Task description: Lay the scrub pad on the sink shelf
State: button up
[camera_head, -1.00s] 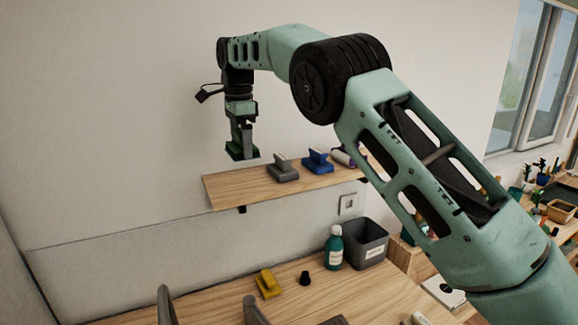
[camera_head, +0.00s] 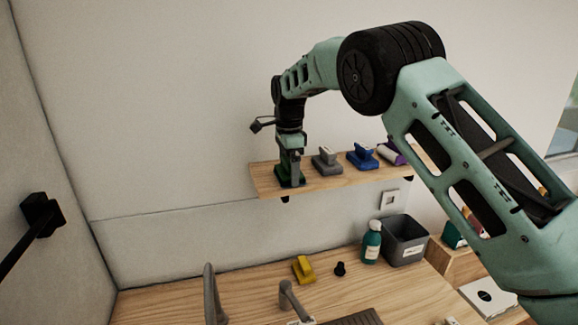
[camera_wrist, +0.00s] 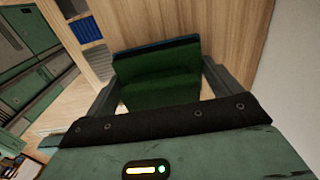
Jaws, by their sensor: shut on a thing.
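A green scrub pad (camera_head: 285,182) is at the left end of the wooden wall shelf (camera_head: 328,180). My gripper (camera_head: 290,172) points straight down and is shut on the pad's upper part. The pad is at the shelf's surface; I cannot tell whether it touches or hovers just above. In the wrist view the green pad (camera_wrist: 155,78) fills the space between the two fingers, with the wood of the shelf (camera_wrist: 225,25) around it.
A grey pad-like block (camera_head: 326,160), a blue one (camera_head: 362,156) and a purple item (camera_head: 390,152) stand on the shelf to the right. Below, the counter holds a yellow block (camera_head: 303,269), a black knob-like item (camera_head: 340,269), a teal bottle (camera_head: 371,243) and a grey bin (camera_head: 404,240).

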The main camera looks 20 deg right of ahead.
aim_at(289, 158)
jog(key=shift+f, duration=0.15)
jog(key=o, duration=0.8)
jog(key=shift+c, duration=0.2)
notch_tip(289, 158, up, 12)
jog(key=b, duration=0.4)
jog(key=shift+r, duration=0.2)
